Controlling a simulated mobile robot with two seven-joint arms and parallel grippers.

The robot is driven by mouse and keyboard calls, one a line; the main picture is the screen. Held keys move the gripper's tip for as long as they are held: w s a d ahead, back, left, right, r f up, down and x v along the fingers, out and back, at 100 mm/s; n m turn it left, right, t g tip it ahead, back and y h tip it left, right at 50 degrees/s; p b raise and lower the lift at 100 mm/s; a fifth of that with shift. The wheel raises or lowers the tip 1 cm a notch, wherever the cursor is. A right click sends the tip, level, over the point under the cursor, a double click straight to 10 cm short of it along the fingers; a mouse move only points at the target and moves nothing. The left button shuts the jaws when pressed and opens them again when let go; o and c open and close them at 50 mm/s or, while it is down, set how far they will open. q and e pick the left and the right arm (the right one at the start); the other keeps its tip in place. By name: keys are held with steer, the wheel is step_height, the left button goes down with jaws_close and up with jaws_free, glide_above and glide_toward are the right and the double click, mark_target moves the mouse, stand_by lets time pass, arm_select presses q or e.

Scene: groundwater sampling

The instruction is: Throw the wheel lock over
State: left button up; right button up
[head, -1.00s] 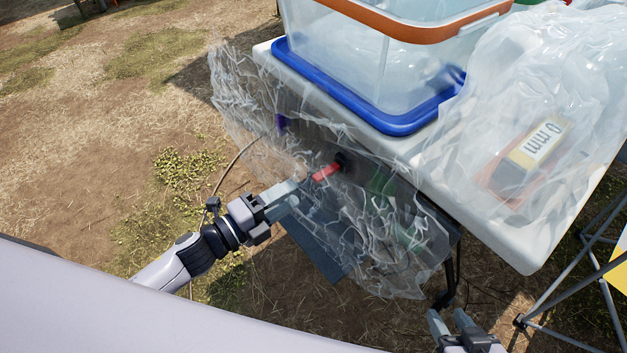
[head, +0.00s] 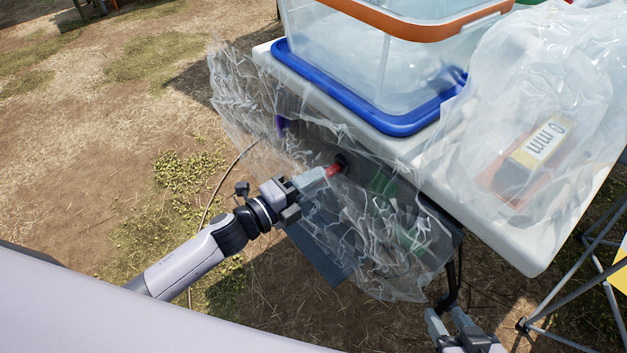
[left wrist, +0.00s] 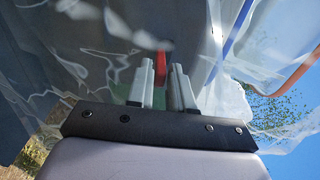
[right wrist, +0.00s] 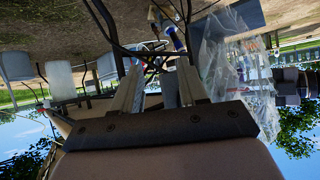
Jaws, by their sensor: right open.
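The wheel lock appears as a short red lever (head: 334,170) with a black mount under the table edge, among clear plastic sheeting (head: 400,262). My left gripper (head: 322,175) is at the lever and partly covers it in the head view. In the left wrist view, the red lever (left wrist: 161,62) shows at the gap between the two fingertips (left wrist: 163,70), and the fingers stand apart. Whether they touch it I cannot tell. My right gripper (head: 450,322) is open and empty, low beside the table leg, and it also shows in the right wrist view (right wrist: 158,80).
A cable (head: 222,180) hangs at the left. A metal frame (head: 570,300) stands at the right. Dry ground at the left is open.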

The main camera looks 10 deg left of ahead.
arm_select(q)
jaws_close()
step_height(320, 180, down, 2)
steer(key=b, duration=0.5)
steer(key=shift+w+d+f+t+h+b, duration=0.1)
steer(key=shift+d+f+t+h+b, duration=0.1)
steer(key=shift+t+h+b, duration=0.15)
steer(key=shift+c, duration=1)
jaws_free()
steer(key=b, duration=0.2)
steer(key=f+t+b, duration=0.1)
steer(key=b, duration=0.1)
steer(key=shift+w+d+f+h, duration=0.1)
steer(key=shift+w+f+h, duration=0.15)
steer(key=shift+h, duration=0.1)
steer(key=shift+o, duration=0.2)
steer(key=shift+r+b, duration=0.1)
steer(key=shift+b, duration=0.25)
arm_select(e)
steer(key=w+a+t+y, duration=0.1)
steer(key=w+a+y, duration=0.1)
steer(key=a, duration=0.5)
steer(key=shift+w+a+y, duration=0.15)
steer(key=shift+w+y, duration=0.25)
steer(key=shift+y, duration=0.5)
steer(key=shift+f, duration=0.1)
